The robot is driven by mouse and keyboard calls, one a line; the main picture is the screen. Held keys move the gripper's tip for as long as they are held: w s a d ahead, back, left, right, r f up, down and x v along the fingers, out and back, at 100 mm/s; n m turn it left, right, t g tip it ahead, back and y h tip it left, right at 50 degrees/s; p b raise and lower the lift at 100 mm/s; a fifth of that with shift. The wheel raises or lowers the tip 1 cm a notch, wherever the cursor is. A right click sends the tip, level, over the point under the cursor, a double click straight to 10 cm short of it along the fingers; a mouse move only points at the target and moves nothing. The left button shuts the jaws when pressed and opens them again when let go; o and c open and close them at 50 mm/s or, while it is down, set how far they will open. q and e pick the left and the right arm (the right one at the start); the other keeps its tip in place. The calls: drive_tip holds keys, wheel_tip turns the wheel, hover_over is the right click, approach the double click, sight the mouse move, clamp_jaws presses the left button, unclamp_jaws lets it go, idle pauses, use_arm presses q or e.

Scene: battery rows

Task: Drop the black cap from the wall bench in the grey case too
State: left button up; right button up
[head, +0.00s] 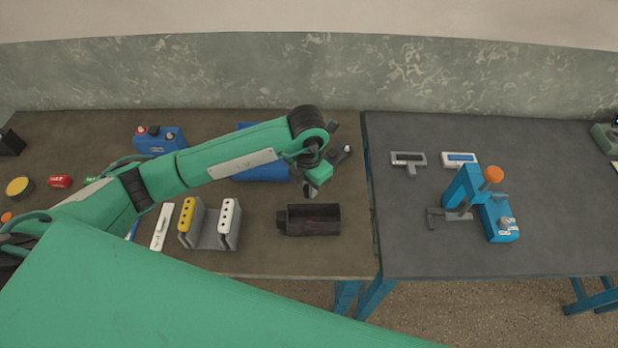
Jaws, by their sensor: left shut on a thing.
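My left gripper (309,189) points down over the wall-side bench, just above and behind the dark grey case (291,230). It is shut on a small dark thing, which looks like the black cap; the jaws and wrist hide most of it. The case is an open-topped box near the bench's front right. Something small and reddish shows inside it. My right gripper is not in view.
A blue battery (160,143) stands at the back left. Another blue thing (262,172) is partly behind my arm. A rack with yellow and white strips (210,240) stands left of the case. A second bench (550,200) at right holds a blue press (498,220).

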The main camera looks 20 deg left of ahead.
use_arm(q)
wheel_tip(320, 180, down, 3)
drive_tip(key=shift+w+r+b, duration=0.1)
drive_tip(key=shift+w+b, duration=0.05)
drive_tip(key=shift+b, duration=0.35)
drive_tip(key=shift+f, duration=0.55)
drive_tip(key=o, duration=1)
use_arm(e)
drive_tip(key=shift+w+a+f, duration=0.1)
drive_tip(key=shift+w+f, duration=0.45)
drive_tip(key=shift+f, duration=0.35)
use_arm(q)
drive_tip(key=shift+r+b, duration=0.45)
wheel_tip(320, 180, up, 12)
drive_tip(key=b, duration=0.3)
drive_tip(key=shift+f, duration=0.2)
drive_tip(key=shift+r, duration=0.65)
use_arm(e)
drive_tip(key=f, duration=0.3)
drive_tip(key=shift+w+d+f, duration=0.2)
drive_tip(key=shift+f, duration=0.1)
